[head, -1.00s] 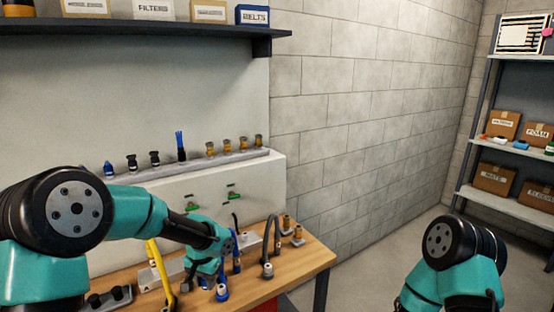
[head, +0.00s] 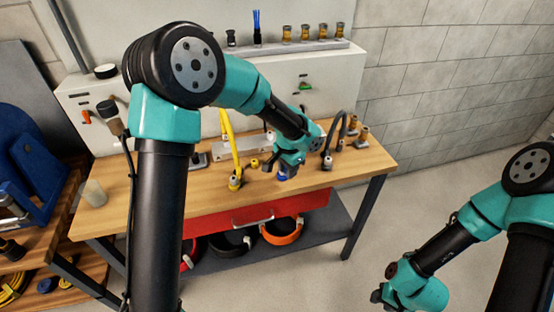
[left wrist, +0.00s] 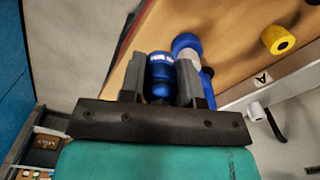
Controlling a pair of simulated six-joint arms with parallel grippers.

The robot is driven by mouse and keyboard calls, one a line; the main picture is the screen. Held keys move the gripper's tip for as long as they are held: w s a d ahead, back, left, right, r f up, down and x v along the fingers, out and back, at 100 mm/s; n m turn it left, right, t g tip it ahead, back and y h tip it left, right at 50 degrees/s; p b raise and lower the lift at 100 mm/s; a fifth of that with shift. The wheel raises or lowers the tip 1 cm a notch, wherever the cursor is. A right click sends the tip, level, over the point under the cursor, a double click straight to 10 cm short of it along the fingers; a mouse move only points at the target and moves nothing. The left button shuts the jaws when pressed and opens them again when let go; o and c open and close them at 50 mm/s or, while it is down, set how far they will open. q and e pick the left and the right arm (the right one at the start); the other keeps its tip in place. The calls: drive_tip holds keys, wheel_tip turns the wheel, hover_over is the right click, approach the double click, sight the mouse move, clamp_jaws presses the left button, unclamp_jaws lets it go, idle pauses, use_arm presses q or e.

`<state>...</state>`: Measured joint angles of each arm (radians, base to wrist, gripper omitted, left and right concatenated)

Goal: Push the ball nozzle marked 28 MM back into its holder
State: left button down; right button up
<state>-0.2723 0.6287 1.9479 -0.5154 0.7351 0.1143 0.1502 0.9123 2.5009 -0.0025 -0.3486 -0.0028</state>
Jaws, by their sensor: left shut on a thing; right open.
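My left gripper (head: 284,170) is at the front right of the workbench. In the left wrist view, its two fingers (left wrist: 163,85) are shut on a blue ball nozzle (left wrist: 160,88) with small white lettering, too small to read surely. Beside it, close to one finger, is a blue hose piece with a white end (left wrist: 185,42); I cannot tell whether they touch. In the head view a blue end (head: 282,175) shows just below the gripper, and the rest is hidden by it. My right gripper (head: 383,294) is open and empty, low over the floor on the right.
A yellow hose (head: 230,145) and a black curved hose (head: 336,137) stand on the wooden bench (head: 200,205) either side of my left gripper. A grey block marked A (left wrist: 261,79) and a yellow ring (left wrist: 277,39) lie nearby. Brass fittings (head: 305,33) line the back ledge.

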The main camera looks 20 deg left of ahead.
use_arm(q)
drive_tip(key=d+m, duration=0.1)
drive_tip(key=d, duration=0.2)
drive_tip(key=s+d+f+m, duration=0.1)
drive_tip(key=d+m, duration=0.1)
drive_tip(key=d, duration=0.1)
drive_tip(key=d+f+m, duration=0.1)
drive_tip(key=d, duration=0.2)
drive_tip(key=shift+s+d+f+m, duration=0.15)
drive_tip(key=shift+s+f+m, duration=0.1)
drive_tip(key=shift+m, duration=0.15)
drive_tip(key=shift+r, duration=0.1)
drive_tip(key=s+a+r+n, duration=0.2)
drive_tip(key=a+r+n, duration=0.1)
drive_tip(key=r, duration=0.3)
drive_tip(key=shift+s+a+r, duration=0.25)
drive_tip(key=shift+s+a, duration=0.05)
drive_tip(key=shift+a, duration=0.05)
drive_tip(key=w+d+n, duration=0.5)
drive_tip(key=w+d, duration=0.4)
drive_tip(key=w, duration=0.1)
drive_tip(key=shift+w+d, duration=0.15)
drive_tip(key=shift+w, duration=0.1)
